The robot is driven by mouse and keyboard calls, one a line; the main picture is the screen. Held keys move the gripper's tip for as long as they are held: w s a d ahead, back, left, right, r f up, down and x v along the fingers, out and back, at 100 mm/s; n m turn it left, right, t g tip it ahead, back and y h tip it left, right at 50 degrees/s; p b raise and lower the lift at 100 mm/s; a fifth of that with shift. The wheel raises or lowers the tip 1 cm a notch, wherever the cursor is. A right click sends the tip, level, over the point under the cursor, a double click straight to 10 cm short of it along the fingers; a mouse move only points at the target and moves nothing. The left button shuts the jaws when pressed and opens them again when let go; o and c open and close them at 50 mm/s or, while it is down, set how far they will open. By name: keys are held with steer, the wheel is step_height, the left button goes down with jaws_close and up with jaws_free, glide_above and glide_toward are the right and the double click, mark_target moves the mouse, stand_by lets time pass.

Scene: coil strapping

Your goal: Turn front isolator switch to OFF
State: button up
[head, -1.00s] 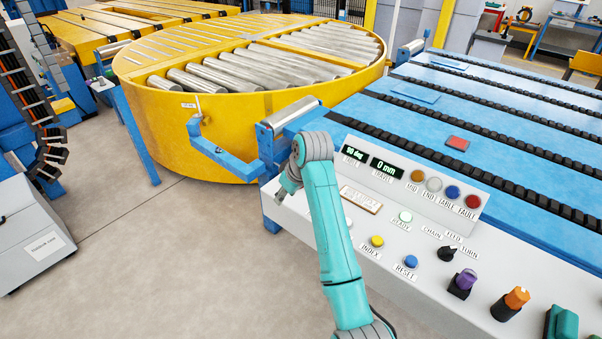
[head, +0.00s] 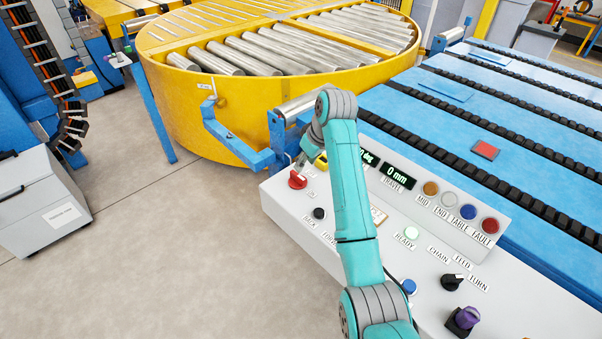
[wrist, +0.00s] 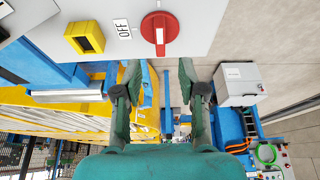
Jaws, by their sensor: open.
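The red isolator switch (head: 298,180) is a round rotary knob at the far left end of the white control panel (head: 290,205). In the wrist view the red switch (wrist: 160,22) has a raised handle bar running up and down the picture, with a white mark on it. An OFF label (wrist: 122,28) lies to its left. My gripper (wrist: 160,78) is open and empty, its two fingers spread below the switch in the wrist view, not around it. In the head view my arm covers much of the gripper, which is close to the switch.
A yellow block (wrist: 85,38) with a dark recess stands beside the OFF label. A black knob (head: 319,213) and several lamps and buttons sit on the panel. The yellow roller turntable (head: 235,130) is behind. Bare floor (head: 170,260) lies to the left.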

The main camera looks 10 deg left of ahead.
mark_target(298, 175)
steer(key=x, duration=0.8)
steer(key=shift+f, duration=0.1)
jaws_close()
